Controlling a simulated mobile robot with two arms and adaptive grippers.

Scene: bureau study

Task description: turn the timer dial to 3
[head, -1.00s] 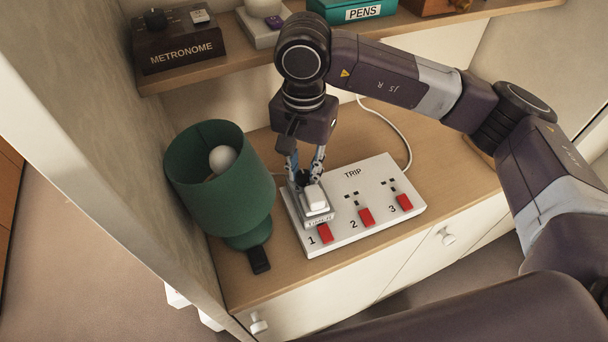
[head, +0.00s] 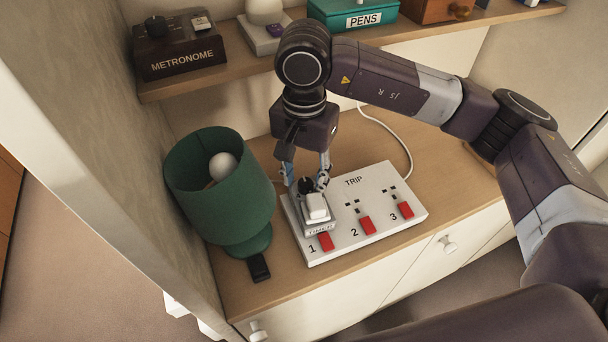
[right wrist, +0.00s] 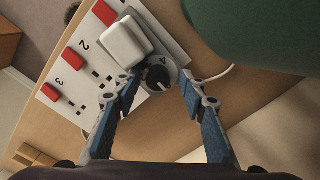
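The timer (head: 316,207) is a white block plugged into socket 1 of the white power strip (head: 350,235). Its round dark dial (head: 306,185) is at the back of the block. In the right wrist view the dial (right wrist: 158,78) shows a pale mark and what looks like a 4; its setting is unclear. My right gripper (head: 306,178) is over the dial, fingers apart on either side. In the right wrist view its fingertips (right wrist: 160,86) stand clear of the dial, with gaps on both sides. My left gripper is not in view.
A green lamp (head: 218,195) stands close on the left, with a small black object (head: 259,268) in front. Red switches (head: 366,225) line the strip. The shelf above holds a metronome (head: 178,45) and a PENS box (head: 355,12). Free wood lies right of the strip.

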